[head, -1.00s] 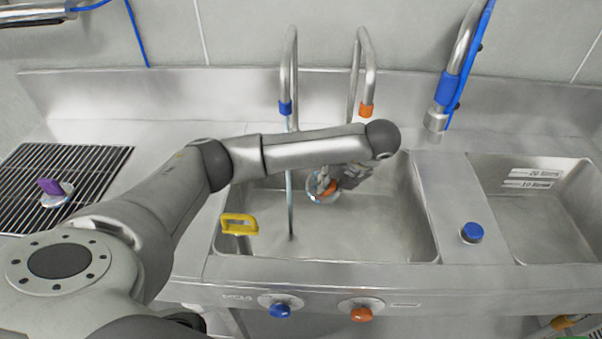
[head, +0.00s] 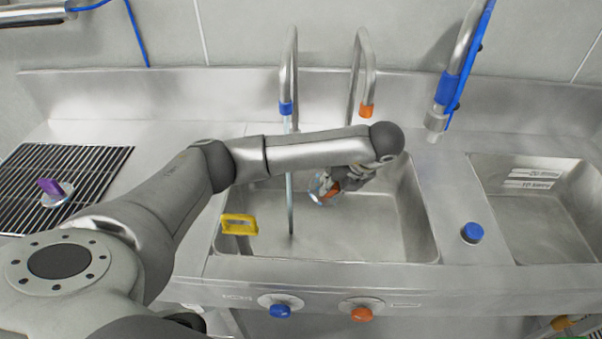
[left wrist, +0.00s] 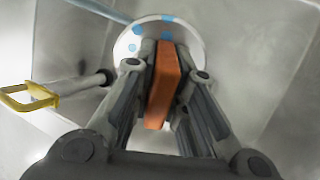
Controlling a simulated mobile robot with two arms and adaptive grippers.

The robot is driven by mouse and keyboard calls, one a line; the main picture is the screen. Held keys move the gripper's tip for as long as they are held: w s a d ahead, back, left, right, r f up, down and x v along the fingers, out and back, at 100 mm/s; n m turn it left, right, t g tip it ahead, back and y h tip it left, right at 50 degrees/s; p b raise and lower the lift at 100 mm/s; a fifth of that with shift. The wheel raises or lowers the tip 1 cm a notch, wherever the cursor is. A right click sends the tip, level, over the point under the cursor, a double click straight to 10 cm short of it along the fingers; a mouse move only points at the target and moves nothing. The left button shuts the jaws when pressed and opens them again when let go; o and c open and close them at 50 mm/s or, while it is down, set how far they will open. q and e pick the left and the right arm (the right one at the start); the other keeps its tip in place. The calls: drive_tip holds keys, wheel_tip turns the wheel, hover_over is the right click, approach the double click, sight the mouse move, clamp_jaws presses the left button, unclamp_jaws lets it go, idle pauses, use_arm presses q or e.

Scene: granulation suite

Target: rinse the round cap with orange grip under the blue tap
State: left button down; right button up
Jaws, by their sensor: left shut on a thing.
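My left gripper (head: 350,180) is over the left sink basin, shut on the orange grip (left wrist: 163,85) of the round cap. The cap (head: 318,186) is held tilted; in the left wrist view its pale disc (left wrist: 190,35) carries several blue spots. The blue tap (head: 286,107) has a blue collar, and a thin pale blue stream (head: 290,205) runs from it into the basin. In the head view the cap is just right of the stream. In the left wrist view the stream (left wrist: 95,8) reaches the cap's rim; I cannot tell whether they touch. My right gripper is out of view.
An orange-collared tap (head: 366,110) stands right of the blue one. A yellow handle (head: 239,224) is at the basin's left front. Blue (head: 280,311) and orange (head: 361,314) knobs sit on the front. A purple-gripped cap (head: 52,190) lies on the left rack. The right basin (head: 530,220) looks empty.

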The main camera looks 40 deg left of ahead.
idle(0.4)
use_arm(q)
drive_tip(key=d+r+p, duration=0.3)
drive_tip(key=d+r, duration=0.1)
drive_tip(key=d, duration=0.1)
drive_tip(key=shift+s+p, duration=0.3)
drive_tip(key=shift+s, duration=0.15)
idle(0.4)
